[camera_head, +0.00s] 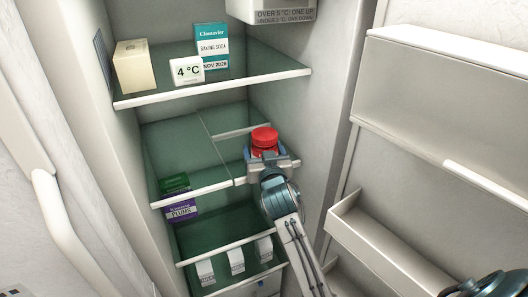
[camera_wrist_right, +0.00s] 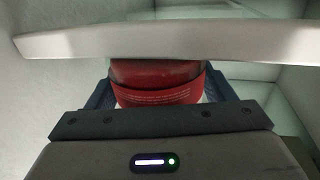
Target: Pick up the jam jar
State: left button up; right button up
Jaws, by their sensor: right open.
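The jam jar (camera_head: 265,138) has a red lid and stands on the middle glass shelf, near its right end. My right gripper (camera_head: 266,160) reaches in from below right and is at the front of the jar, hiding its lower part. In the right wrist view the jar's red body (camera_wrist_right: 158,88), with small pale print, lies between the two open dark fingers (camera_wrist_right: 160,90). I cannot tell whether they touch it. My left gripper is not in view.
The shelf's white front edge (camera_wrist_right: 180,40) runs close across the right wrist view. A plums box (camera_head: 181,208) is lower left. Door bins (camera_head: 385,245) are at right.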

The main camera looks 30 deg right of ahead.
jog(key=shift+o, duration=1.1)
jog(key=shift+s, duration=0.15)
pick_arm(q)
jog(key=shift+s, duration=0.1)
pick_arm(e)
jog(key=shift+s, duration=0.15)
pick_arm(q)
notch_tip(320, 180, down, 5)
jog(key=b, duration=0.4)
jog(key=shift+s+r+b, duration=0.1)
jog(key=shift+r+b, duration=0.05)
jog(key=shift+b, duration=0.2)
pick_arm(e)
jog(key=v, duration=1)
jog(key=shift+s, duration=0.25)
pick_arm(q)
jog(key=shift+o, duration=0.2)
pick_arm(e)
jog(key=shift+r, duration=0.1)
